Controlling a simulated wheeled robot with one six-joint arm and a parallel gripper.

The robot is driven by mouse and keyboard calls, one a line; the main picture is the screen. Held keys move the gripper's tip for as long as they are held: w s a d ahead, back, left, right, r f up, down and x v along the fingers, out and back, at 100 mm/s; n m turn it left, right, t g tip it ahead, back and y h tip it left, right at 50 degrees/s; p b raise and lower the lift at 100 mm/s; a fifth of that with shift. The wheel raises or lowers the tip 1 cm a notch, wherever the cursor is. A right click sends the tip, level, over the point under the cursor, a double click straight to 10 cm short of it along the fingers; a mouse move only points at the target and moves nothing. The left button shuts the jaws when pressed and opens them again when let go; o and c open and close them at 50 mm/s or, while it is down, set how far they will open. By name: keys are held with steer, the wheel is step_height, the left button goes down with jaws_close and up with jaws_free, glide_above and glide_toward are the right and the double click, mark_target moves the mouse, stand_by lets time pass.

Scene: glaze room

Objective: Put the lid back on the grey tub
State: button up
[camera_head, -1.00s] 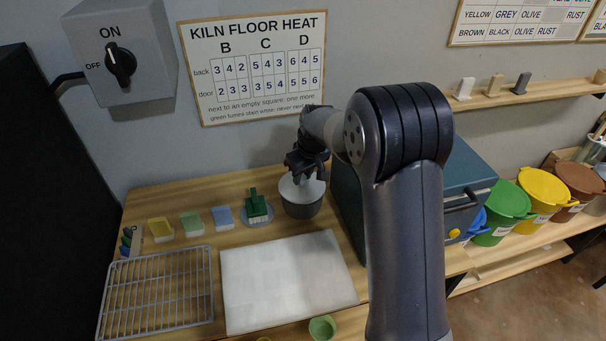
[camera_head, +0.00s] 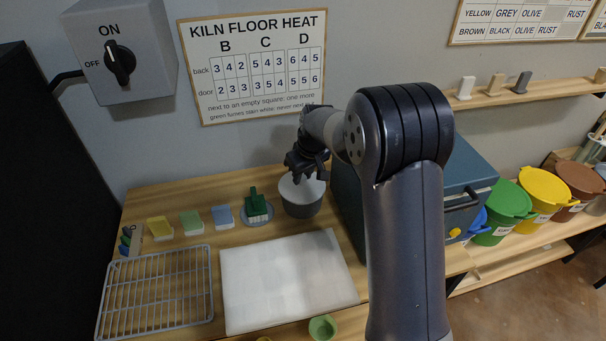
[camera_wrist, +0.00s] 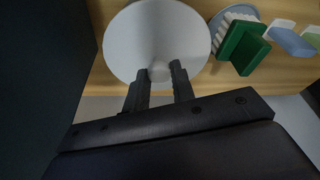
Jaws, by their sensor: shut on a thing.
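The grey tub (camera_head: 302,210) stands on the wooden bench, against the left side of the blue-grey box. Its pale round lid (camera_head: 291,190) is over the tub's mouth; whether it sits flush on the rim I cannot tell. In the wrist view the lid (camera_wrist: 150,38) fills the upper middle and hides the tub below. My gripper (camera_wrist: 160,74) is shut on the lid's small knob, with one dark finger on each side. In the head view my gripper (camera_head: 305,172) is directly above the tub and partly covers the lid.
A green brush (camera_head: 257,206) on a round dish is close left of the tub. Colored blocks (camera_head: 192,221) stand farther left. A wire rack (camera_head: 156,290) and a white board (camera_head: 288,280) lie in front. The blue-grey box (camera_head: 345,200) closes off the right.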

stand_by(0.3)
steer(key=o, duration=1.5)
steer(key=shift+r+p, duration=2.35)
steer(key=shift+r, duration=1.15)
steer(key=shift+c, duration=0.4)
jaws_close()
